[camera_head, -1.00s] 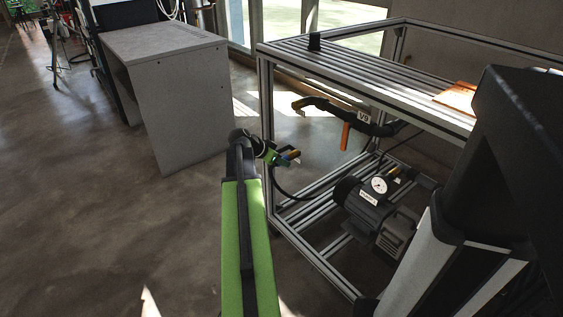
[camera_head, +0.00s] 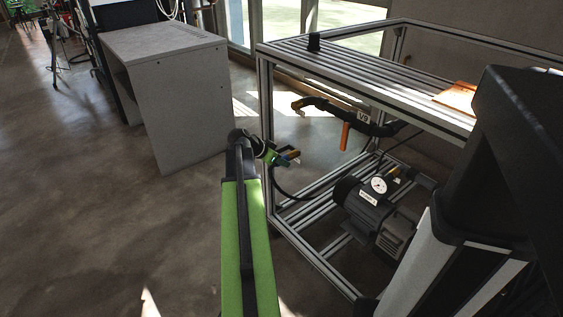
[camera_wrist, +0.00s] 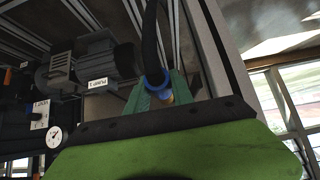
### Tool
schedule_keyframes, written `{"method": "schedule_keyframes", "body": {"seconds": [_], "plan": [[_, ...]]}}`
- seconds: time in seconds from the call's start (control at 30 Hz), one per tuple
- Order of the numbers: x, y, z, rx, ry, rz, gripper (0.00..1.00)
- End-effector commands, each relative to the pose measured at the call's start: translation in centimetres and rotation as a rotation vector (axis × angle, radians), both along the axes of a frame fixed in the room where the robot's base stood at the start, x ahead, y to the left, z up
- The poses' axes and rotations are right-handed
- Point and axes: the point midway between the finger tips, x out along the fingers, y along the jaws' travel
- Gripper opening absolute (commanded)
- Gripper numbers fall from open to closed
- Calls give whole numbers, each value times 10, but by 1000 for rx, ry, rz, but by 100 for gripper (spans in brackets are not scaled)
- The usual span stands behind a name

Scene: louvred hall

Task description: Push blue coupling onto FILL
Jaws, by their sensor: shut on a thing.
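The blue coupling (camera_wrist: 157,82) shows in the wrist view on the end of a black hose (camera_wrist: 150,35), with a yellowish tip below it. My gripper (camera_wrist: 160,90) is shut on it, a green finger on each side. In the head view my gripper (camera_head: 286,159) is beside the near left post of the metal frame, left of the pump (camera_head: 366,208). The hose (camera_head: 290,196) runs from there towards the pump. A brass fitting (camera_head: 393,172) stands by the pump's gauge. I cannot read any FILL label.
The frame's front post (camera_head: 267,120) is close to my gripper. A dark pipe tagged V9 (camera_head: 362,117) with an orange handle (camera_head: 346,136) hangs under the frame's top. A round gauge (camera_head: 379,185) sits on the pump. A grey cabinet (camera_head: 190,110) stands left; floor between is clear.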

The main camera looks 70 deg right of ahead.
Motion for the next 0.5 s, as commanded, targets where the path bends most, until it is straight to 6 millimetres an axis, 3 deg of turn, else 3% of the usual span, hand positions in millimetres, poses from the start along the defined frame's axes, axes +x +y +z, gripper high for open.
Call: {"method": "schedule_keyframes", "body": {"seconds": [0.3, 0.5], "plan": [[6, 5, 0, -1, -2, 5, 0], [17, 25, 0, 0, -1, 5, 0]]}}
